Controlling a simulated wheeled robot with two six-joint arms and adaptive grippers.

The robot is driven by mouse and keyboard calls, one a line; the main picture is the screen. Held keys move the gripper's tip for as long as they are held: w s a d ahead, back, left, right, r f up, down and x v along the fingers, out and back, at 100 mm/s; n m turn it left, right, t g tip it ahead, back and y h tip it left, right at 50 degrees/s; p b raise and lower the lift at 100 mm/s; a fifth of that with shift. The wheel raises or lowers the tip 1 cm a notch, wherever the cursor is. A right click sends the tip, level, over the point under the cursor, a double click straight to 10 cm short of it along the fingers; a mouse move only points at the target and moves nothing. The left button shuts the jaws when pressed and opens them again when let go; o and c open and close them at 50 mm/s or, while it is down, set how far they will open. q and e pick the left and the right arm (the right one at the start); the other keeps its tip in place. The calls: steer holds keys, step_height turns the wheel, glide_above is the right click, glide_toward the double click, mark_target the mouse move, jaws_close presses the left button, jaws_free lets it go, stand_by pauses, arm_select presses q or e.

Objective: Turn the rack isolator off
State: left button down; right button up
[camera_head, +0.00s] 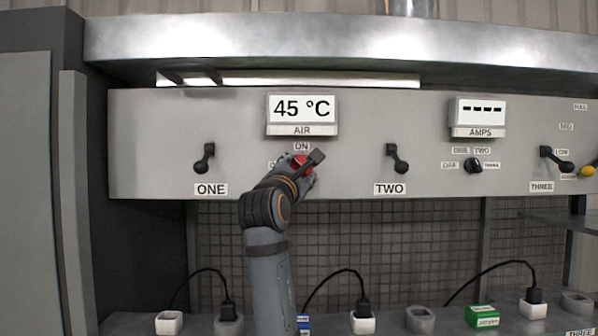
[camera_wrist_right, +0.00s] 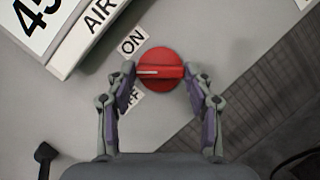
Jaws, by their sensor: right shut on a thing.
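The rack isolator is a round red rotary knob (camera_wrist_right: 160,60) with a raised bar and a white line, on a grey panel (camera_head: 350,120). An ON label (camera_wrist_right: 131,41) and a partly covered OFF label (camera_wrist_right: 128,98) lie left of it in the wrist view. The white line points between the two labels. My right gripper (camera_wrist_right: 162,75) is shut on the knob, with one finger at each side. In the head view, the gripper (camera_head: 303,167) hides much of the red knob (camera_head: 300,160). My left gripper is not in view.
Black levers ONE (camera_head: 205,158), TWO (camera_head: 397,158) and THREE (camera_head: 556,159) flank the knob. A small selector (camera_head: 474,166) sits under the AMPS display (camera_head: 480,111). The AIR display (camera_head: 302,109) reads 45 °C. Plugs and sockets (camera_head: 363,322) stand below.

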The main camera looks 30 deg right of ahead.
steer(key=shift+s+d+f+n+t+y+p, duration=0.1)
steer(key=shift+n+t+y+p, duration=0.9)
steer(key=shift+n, duration=1.25)
steer(key=shift+d+f+n+t+y+p, duration=0.1)
steer(key=shift+n+t+y+p, duration=0.45)
steer(key=shift+n+p, duration=1.3)
steer(key=shift+s+d+n+t+y+p, duration=0.1)
steer(key=shift+n+t+y+p, duration=0.6)
steer(key=shift+n, duration=1.9)
steer(key=shift+t+h, duration=0.25)
steer(key=shift+t, duration=0.1)
steer(key=o, duration=1.2)
steer(key=shift+c, duration=0.2)
steer(key=v, duration=0.7)
steer(key=shift+s+a, duration=0.15)
steer(key=shift+s, duration=0.1)
